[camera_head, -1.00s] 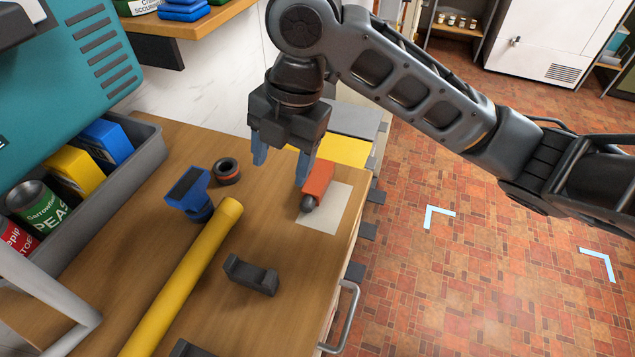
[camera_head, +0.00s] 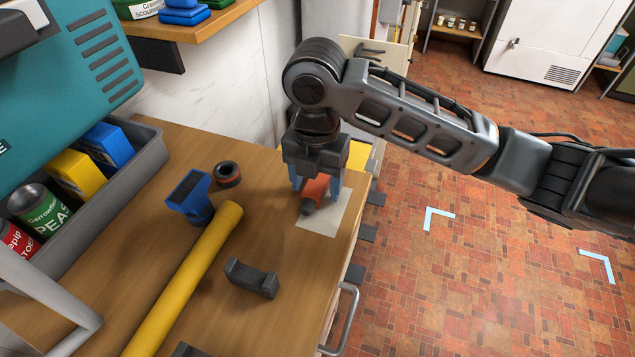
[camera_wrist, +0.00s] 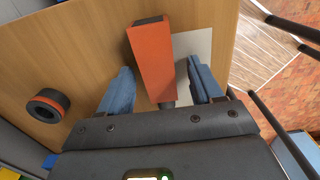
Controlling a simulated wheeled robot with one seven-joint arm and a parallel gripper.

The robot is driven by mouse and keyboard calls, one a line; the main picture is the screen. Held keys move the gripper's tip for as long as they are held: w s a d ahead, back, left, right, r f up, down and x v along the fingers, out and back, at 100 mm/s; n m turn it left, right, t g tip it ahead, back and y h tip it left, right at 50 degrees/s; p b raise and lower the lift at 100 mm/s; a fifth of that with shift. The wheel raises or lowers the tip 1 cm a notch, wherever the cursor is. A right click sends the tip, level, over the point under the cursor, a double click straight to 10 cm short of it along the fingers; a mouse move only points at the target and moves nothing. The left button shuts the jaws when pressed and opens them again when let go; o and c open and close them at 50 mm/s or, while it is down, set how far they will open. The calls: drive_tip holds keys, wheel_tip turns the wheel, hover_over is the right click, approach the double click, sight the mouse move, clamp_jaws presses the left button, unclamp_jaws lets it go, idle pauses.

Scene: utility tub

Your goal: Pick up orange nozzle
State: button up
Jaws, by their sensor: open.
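The orange nozzle (camera_head: 314,188) lies on the wooden counter, partly over a pale square sheet (camera_head: 323,218). Its dark tip points toward the front in the head view. In the wrist view, the orange nozzle (camera_wrist: 153,62) shows its long orange body between the two blue fingers. My gripper (camera_head: 316,189) is open and lowered over the nozzle, with one finger on each side. In the wrist view, my gripper (camera_wrist: 165,92) has visible gaps between both fingers and the nozzle. The nozzle's dark end is partly hidden by the gripper body.
A black ring (camera_head: 227,174) and a blue-topped fitting (camera_head: 191,197) stand to the left. A yellow tube (camera_head: 185,278) lies across the counter. A dark bracket (camera_head: 251,278) lies in front. A grey bin (camera_head: 152,150) of packages and cans stands at the left.

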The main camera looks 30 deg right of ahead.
drive_tip(key=shift+c, duration=0.5)
drive_tip(key=c, duration=1)
drive_tip(key=shift+o, duration=0.2)
